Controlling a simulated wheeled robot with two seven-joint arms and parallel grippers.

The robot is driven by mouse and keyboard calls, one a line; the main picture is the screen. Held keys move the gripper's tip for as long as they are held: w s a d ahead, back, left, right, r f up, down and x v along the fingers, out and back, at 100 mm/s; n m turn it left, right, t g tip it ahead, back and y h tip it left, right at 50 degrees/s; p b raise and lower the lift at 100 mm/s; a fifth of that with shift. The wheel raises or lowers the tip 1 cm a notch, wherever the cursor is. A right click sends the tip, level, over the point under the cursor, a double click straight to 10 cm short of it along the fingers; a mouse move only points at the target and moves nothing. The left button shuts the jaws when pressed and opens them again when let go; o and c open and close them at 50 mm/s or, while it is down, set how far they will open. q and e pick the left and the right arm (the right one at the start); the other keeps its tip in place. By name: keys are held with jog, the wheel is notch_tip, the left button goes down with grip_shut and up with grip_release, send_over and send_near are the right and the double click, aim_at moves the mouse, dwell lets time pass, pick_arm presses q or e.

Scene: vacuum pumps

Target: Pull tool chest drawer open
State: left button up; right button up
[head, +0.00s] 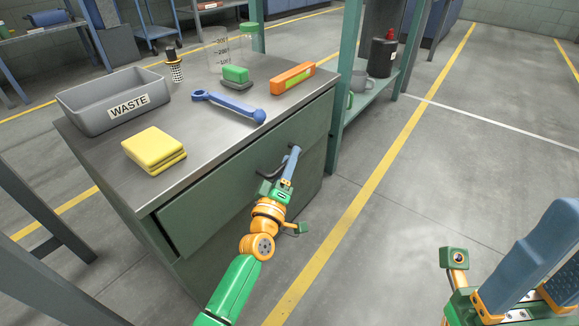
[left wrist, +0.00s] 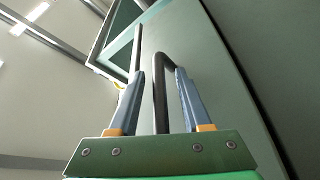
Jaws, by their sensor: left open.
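The tool chest is a green cabinet with a grey metal top (head: 205,135). Its upper drawer (head: 215,195) has a green front and a dark bar handle (head: 268,170). I cannot tell for sure whether the drawer stands slightly ajar. My left gripper (head: 291,160) is at the handle, with blue fingers open. In the left wrist view the dark handle (left wrist: 159,95) runs between the two fingers of the left gripper (left wrist: 158,80), near the right one; contact is unclear. My right gripper (head: 555,245) is open and empty at the lower right, away from the chest.
A green-framed shelf (head: 362,105) stands right behind the chest. The floor to the right is clear.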

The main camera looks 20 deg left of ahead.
pick_arm(q)
jog(key=shift+w, duration=0.1)
grip_shut()
dwell(1.3)
